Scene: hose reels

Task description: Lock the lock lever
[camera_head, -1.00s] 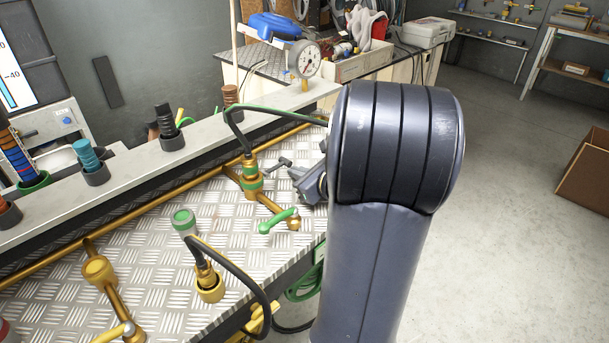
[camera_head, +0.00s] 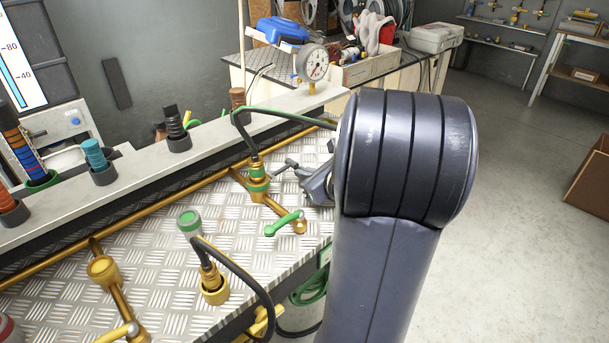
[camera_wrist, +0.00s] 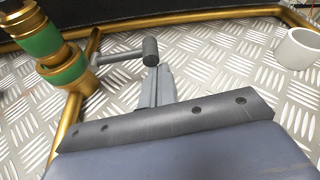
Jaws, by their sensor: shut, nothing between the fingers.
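The grey lock lever (camera_head: 284,166) juts sideways from a brass coupling with green bands (camera_head: 258,183) on the checkered metal plate. In the wrist view the lever (camera_wrist: 124,56) runs right from the coupling (camera_wrist: 64,62) and ends in a dark, upright cylindrical knob. My gripper (camera_head: 303,172) is shut and empty, low over the plate to the right of the coupling. In the wrist view its fingertips (camera_wrist: 157,72) are right by the knob, just below it in the picture. I cannot tell whether they touch it. My arm hides part of the gripper in the head view.
A green-handled valve (camera_head: 285,224) stands in front of the coupling. A black hose (camera_head: 245,275) loops over the plate's front edge. A pressure gauge (camera_head: 312,63) stands behind on the raised rail (camera_head: 140,165).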

